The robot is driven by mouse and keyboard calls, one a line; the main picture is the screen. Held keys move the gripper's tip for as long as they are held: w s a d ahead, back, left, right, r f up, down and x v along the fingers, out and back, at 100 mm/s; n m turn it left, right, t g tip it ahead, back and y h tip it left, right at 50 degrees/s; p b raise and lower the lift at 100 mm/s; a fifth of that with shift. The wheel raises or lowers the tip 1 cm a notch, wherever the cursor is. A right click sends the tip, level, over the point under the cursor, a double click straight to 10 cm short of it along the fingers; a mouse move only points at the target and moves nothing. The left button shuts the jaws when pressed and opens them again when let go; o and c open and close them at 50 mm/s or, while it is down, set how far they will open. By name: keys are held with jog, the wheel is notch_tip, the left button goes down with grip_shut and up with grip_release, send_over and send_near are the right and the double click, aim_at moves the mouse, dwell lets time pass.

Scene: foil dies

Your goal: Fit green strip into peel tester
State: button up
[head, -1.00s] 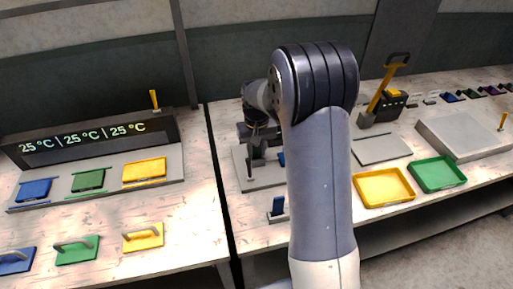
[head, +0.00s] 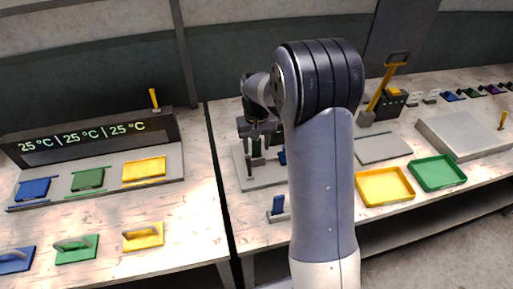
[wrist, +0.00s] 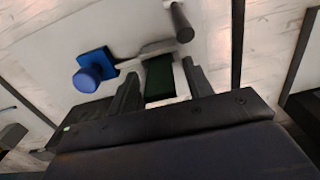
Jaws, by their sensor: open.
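My gripper (head: 257,147) is over the grey base of what looks like the peel tester (head: 265,178), left of my arm in the head view. In the wrist view my gripper (wrist: 160,88) is open, with one dark finger on each side of the green strip (wrist: 158,78). The strip lies in a pale holder, and gaps show between it and the fingers. A blue block with a round knob (wrist: 88,80) is left of the fingers. A grey post (wrist: 180,22) stands beyond the strip. My gripper hides part of the tester and the strip's near end.
A small stand with a blue upright piece (head: 278,206) is in front of the tester. A yellow tray (head: 384,187) and a green tray (head: 437,173) lie to the right. A heater-like unit with a temperature display (head: 95,140) is on the left table, behind several handled blocks.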

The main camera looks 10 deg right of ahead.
notch_tip(320, 180, up, 10)
jog(key=shift+r+b, duration=0.2)
jog(key=shift+b, duration=0.15)
jog(key=shift+f, duration=0.1)
jog(key=shift+f, duration=4.1)
jog(key=shift+f, duration=0.1)
